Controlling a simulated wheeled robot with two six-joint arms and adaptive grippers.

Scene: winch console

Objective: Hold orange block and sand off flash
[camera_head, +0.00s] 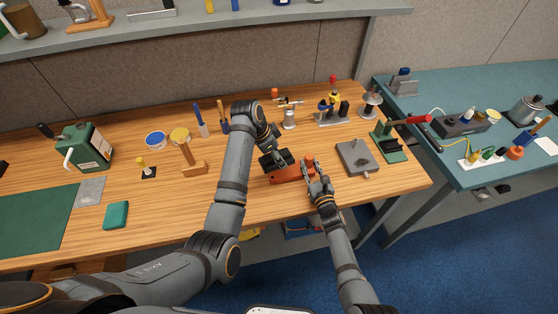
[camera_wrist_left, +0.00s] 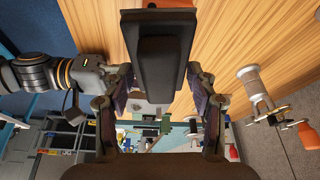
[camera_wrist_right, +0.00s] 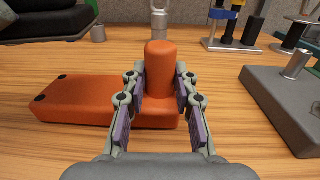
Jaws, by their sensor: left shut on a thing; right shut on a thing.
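The orange block (camera_head: 287,175) lies on the wooden bench, a flat bar with a rounded upright post at its right end. My right gripper (camera_head: 312,172) is shut on that post; the right wrist view shows its fingers on both sides of the post (camera_wrist_right: 160,62), with the bar (camera_wrist_right: 75,98) reaching left. My left gripper (camera_head: 271,150) is shut on a black sanding block (camera_wrist_left: 158,60), over the bar's left part. In the right wrist view the sanding block (camera_wrist_right: 45,22) looks raised above the bar. I cannot make out any flash.
A grey plate with a small post (camera_head: 357,158) lies right of the block. A green stand with a red handle (camera_head: 390,145) is beyond it. Small tools and a clamp stand (camera_head: 289,115) stand behind. The bench's left front holds a teal block (camera_head: 116,215) and green mat (camera_head: 38,215).

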